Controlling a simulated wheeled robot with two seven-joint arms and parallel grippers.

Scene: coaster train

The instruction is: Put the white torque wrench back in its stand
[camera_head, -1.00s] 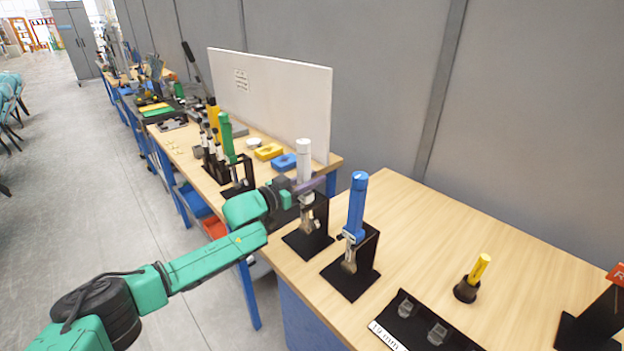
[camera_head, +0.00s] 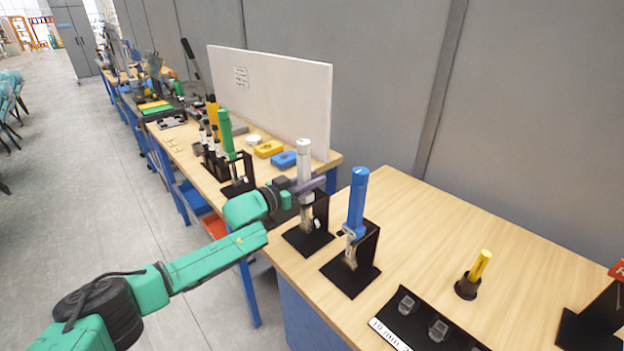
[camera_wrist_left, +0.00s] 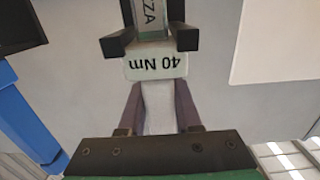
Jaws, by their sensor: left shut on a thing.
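The white torque wrench (camera_head: 304,160) stands upright at the black stand (camera_head: 308,242) on the near table. My left gripper (camera_head: 309,186) is shut around its white shaft, below the top. In the left wrist view the wrench's white block (camera_wrist_left: 157,64) reads "40 Nm" upside down, between the purple fingers (camera_wrist_left: 158,106) and two black prongs, which flank the grey part beyond. The wrench's lower end is in line with the stand; I cannot tell whether it rests fully in it. My right gripper is not in view.
A blue torque wrench (camera_head: 357,203) stands in its own black stand (camera_head: 350,280) close on the right. A green wrench (camera_head: 227,135) stands on the table behind. A yellow-handled tool (camera_head: 480,266) is farther right. A white panel (camera_head: 270,95) stands behind. The back right tabletop is clear.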

